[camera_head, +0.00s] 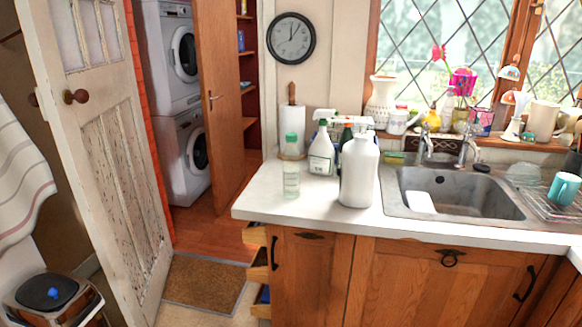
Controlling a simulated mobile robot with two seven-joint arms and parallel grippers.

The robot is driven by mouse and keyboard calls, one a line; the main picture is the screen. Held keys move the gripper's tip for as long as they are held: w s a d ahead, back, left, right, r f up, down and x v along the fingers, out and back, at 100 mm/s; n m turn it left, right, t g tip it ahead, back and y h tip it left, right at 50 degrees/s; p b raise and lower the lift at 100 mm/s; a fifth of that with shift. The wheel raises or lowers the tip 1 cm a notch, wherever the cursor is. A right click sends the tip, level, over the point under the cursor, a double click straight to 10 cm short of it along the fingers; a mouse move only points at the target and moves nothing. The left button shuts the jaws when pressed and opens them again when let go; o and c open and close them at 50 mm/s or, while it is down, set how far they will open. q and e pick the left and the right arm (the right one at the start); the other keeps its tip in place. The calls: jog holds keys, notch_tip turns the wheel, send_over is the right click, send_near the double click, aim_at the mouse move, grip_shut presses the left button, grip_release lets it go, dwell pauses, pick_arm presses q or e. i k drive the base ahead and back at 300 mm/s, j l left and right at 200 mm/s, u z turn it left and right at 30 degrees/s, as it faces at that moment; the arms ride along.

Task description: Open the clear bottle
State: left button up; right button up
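A clear bottle (291,172) with a green cap (291,138) stands upright near the left end of the white countertop (262,195). The cap looks seated on its top. A white spray bottle with a green label (321,153) stands close behind it on the right. Neither of my grippers shows in the head view.
A paper towel roll (292,128) on a wooden holder stands behind the bottles. The metal sink (450,193) is to the right, with a teal mug (563,188) beyond. Drawers (257,255) stick out at the counter's left end. The floor left of it, with a brown mat (205,282), is open.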

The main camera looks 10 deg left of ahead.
aim_at(291, 158)
jog(key=i+j+z, duration=0.15)
jog(key=j+z, duration=0.3)
jog(key=i+j+z, duration=0.15)
jog(key=j+z, duration=0.15)
jog(key=z, duration=0.2)
jog(key=i+j+z, duration=0.1)
jog(key=j, duration=1)
jog(key=j+z, duration=0.15)
jog(key=j, duration=0.95)
